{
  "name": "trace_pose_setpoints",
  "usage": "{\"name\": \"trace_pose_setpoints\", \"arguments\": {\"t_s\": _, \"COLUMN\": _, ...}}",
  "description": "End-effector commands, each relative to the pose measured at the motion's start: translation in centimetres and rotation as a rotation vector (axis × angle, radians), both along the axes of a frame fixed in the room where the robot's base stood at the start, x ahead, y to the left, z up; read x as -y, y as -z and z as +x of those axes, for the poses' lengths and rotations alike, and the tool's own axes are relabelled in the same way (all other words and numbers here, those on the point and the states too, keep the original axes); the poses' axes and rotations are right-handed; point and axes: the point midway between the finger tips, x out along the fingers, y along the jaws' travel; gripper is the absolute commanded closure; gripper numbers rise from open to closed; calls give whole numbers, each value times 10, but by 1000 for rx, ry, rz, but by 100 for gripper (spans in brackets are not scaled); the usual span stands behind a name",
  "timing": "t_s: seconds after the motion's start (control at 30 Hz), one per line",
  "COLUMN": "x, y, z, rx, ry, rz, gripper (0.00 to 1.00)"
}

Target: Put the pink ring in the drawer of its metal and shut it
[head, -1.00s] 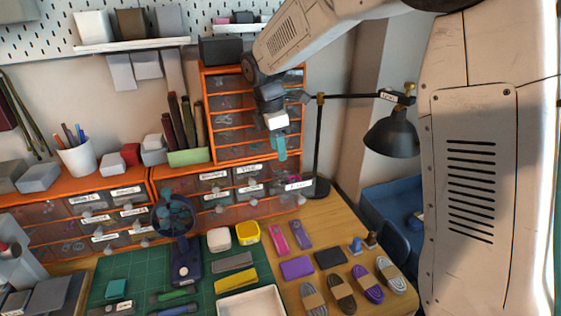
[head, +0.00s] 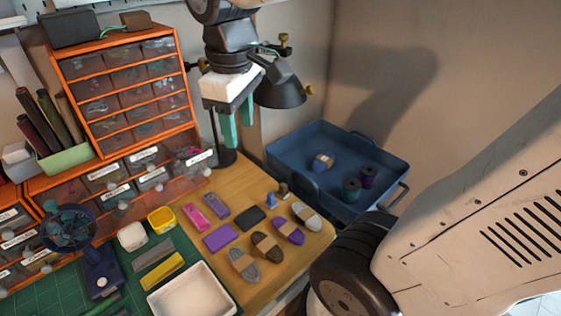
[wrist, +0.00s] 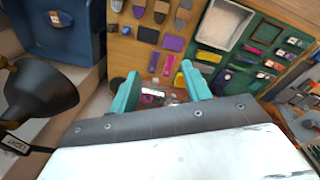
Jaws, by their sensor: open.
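My gripper (head: 238,122) is open and empty, with teal fingers pointing down, in front of the lamp and right of the orange drawer cabinet (head: 186,88). In the wrist view its fingers (wrist: 160,90) stand apart above the lower drawers. One labelled clear drawer (head: 190,158) at the right end of the lower row sticks out. Small pinkish pieces show in it; the wrist view shows a pink spot (wrist: 148,99) there between the fingers. I cannot tell whether this is the pink ring, and no ring is clear elsewhere.
A black lamp (head: 280,88) stands close behind my gripper. A blue tray (head: 300,147) with spools lies at the right. Cord bundles (head: 288,230), pink and purple items and a white tray (head: 208,276) occupy the bench front.

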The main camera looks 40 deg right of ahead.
Motion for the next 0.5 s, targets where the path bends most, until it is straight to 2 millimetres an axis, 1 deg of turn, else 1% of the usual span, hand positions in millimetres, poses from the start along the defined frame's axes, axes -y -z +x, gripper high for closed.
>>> {"name": "trace_pose_setpoints", "arguments": {"t_s": 0.03, "x": 2, "y": 3, "z": -25, "rx": 18, "ry": 93, "rz": 17, "gripper": 52}}
{"name": "trace_pose_setpoints", "arguments": {"t_s": 0.1, "x": 5, "y": 10, "z": -52, "rx": 31, "ry": 216, "rz": 38, "gripper": 52}}
{"name": "trace_pose_setpoints", "arguments": {"t_s": 0.2, "x": 5, "y": 20, "z": -80, "rx": 46, "ry": 354, "rz": 64, "gripper": 52}}
{"name": "trace_pose_setpoints", "arguments": {"t_s": 0.33, "x": 6, "y": 30, "z": -99, "rx": 54, "ry": 458, "rz": 83, "gripper": 52}}
{"name": "trace_pose_setpoints", "arguments": {"t_s": 0.5, "x": 5, "y": 33, "z": -105, "rx": 55, "ry": 493, "rz": 89, "gripper": 52}}
